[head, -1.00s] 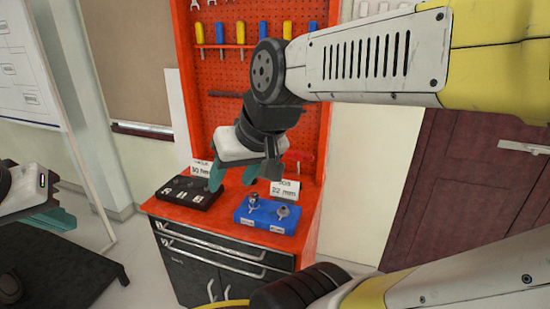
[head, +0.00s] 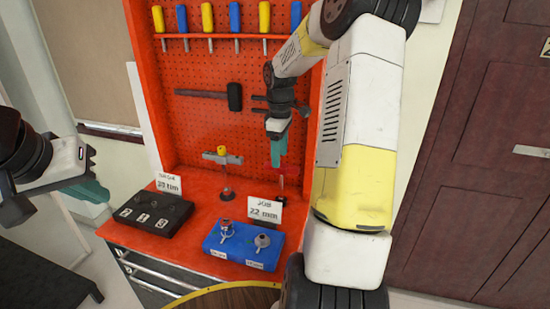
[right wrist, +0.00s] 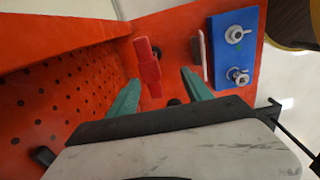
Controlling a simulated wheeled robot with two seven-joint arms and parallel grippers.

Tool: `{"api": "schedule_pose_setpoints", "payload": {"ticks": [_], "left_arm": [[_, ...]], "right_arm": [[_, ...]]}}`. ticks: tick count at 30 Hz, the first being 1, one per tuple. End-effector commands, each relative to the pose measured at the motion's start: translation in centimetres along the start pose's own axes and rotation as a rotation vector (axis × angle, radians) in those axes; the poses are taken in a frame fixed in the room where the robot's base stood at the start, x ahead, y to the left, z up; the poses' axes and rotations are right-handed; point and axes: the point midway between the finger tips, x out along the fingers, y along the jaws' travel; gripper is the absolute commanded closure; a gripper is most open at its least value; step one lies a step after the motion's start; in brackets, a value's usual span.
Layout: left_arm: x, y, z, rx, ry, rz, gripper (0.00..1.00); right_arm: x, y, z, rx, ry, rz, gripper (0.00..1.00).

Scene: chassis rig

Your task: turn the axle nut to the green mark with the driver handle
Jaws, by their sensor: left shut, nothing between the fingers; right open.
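My right gripper (head: 277,156) is open beside the upright red T-shaped handle (head: 283,172) at the back right of the bench. In the right wrist view this red handle (right wrist: 148,66) shows between and beyond the spread teal fingertips, not clasped. A second upright handle (head: 222,157), grey with a yellow cap, stands to its left. The blue block (head: 232,257) carries two metal nut fittings, a left one (head: 226,228) and a right one (head: 262,241). My left gripper (head: 92,190) is shut and empty, left of the bench.
A black socket tray (head: 150,220) sits left of the blue block. A "22 mm" card (head: 264,210) stands behind the block, close to the red handle. The red pegboard (head: 190,125) with hanging tools rises at the back. A round wooden top (head: 235,298) is in front.

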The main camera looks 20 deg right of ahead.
Motion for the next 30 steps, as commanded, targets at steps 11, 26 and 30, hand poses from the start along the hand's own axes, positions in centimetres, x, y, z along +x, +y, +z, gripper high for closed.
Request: {"api": "schedule_pose_setpoints", "payload": {"ticks": [11, 26, 30], "left_arm": [[0.0, 0.0, 0.0, 0.000, 0.000, 0.000, 1.00], [0.0, 0.0, 0.0, 0.000, 0.000, 0.000, 1.00], [0.0, 0.0, 0.0, 0.000, 0.000, 0.000, 1.00]], "right_arm": [[4.1, 0.9, 0.1, -0.033, -0.005, -0.023, 0.42], [9.3, 1.0, -0.1, -0.032, -0.004, -0.019, 0.42], [9.2, 1.0, -0.1, -0.031, -0.004, -0.019, 0.42]]}}
